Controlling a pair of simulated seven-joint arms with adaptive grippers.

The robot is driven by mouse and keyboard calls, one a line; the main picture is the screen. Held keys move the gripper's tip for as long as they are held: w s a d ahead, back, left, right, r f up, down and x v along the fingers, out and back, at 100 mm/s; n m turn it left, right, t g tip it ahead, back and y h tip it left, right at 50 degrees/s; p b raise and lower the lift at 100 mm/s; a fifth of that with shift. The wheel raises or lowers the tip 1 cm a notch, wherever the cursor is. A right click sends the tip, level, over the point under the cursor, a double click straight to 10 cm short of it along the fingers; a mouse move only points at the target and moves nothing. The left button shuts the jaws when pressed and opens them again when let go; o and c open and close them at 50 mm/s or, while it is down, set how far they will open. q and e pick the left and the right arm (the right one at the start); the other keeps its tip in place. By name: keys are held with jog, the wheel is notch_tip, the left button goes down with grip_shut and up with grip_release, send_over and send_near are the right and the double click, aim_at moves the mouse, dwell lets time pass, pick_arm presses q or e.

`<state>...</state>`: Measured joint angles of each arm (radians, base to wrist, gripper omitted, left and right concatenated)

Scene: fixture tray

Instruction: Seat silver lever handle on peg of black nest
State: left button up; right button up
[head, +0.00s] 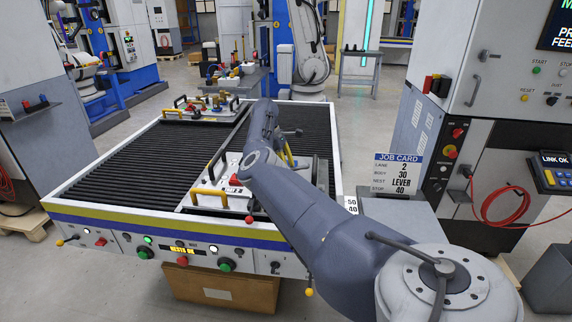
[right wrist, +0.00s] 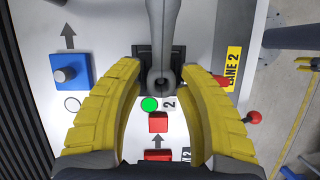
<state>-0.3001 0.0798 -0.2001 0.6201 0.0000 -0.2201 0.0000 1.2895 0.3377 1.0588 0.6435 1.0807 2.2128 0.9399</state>
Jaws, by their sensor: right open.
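The nest shows at both sides of the handle, and the peg is hidden. I cannot tell how deep the handle sits. My right gripper (right wrist: 161,78) is open, with its yellow fingers on either side of the handle's round end and apart from it. In the head view my right arm hides most of this area. My left gripper is in neither view.
A white fixture tray (head: 207,201) with yellow handles lies on the black roller conveyor (head: 120,160). A blue block (right wrist: 70,72) with a grey knob, a lit green lamp (right wrist: 149,104) and red blocks (right wrist: 158,122) are near the nest. Another tray (head: 190,116) is farther back.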

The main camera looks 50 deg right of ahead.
jog(key=shift+a, duration=0.1)
jog(key=v, duration=1.2)
dwell(0.4)
